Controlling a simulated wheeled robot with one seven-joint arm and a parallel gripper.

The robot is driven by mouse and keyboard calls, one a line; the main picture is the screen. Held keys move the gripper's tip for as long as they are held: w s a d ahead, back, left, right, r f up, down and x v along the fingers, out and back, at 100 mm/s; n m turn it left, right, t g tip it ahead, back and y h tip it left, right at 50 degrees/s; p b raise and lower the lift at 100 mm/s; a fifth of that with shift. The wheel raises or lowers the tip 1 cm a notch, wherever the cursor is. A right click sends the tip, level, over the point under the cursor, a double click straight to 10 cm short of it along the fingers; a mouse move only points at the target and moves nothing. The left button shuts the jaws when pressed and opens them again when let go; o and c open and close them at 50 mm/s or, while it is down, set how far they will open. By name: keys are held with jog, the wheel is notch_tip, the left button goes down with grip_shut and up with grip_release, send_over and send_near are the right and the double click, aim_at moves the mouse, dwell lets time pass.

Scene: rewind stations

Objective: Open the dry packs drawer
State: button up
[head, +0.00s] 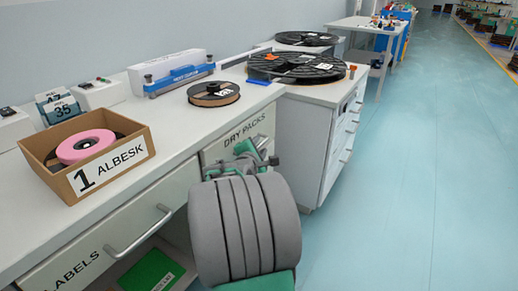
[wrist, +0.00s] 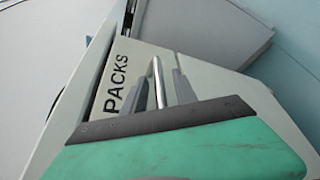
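The dry packs drawer (head: 230,139) is a pale front lettered DRY PACKS, under the counter in the middle of the head view. Its front also shows in the wrist view (wrist: 122,72), with a dark gap along its top edge; I cannot tell whether it stands slightly out. Its metal bar handle (wrist: 158,82) runs between the two grey fingers of my gripper (wrist: 162,92). The fingers are apart, one on each side of the bar, with a gap showing on the right side. In the head view my grey arm hides the lower part of the drawer and most of my gripper.
The labels drawer (head: 120,236) with its bar handle (head: 139,232) is to the left. On the counter are a box with a pink roll (head: 104,180), a small reel (head: 213,94) and large black reels (head: 296,66). A white cabinet (head: 298,140) juts out on the right. Floor (head: 420,180) is clear.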

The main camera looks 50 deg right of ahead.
grip_shut()
dwell(1.4)
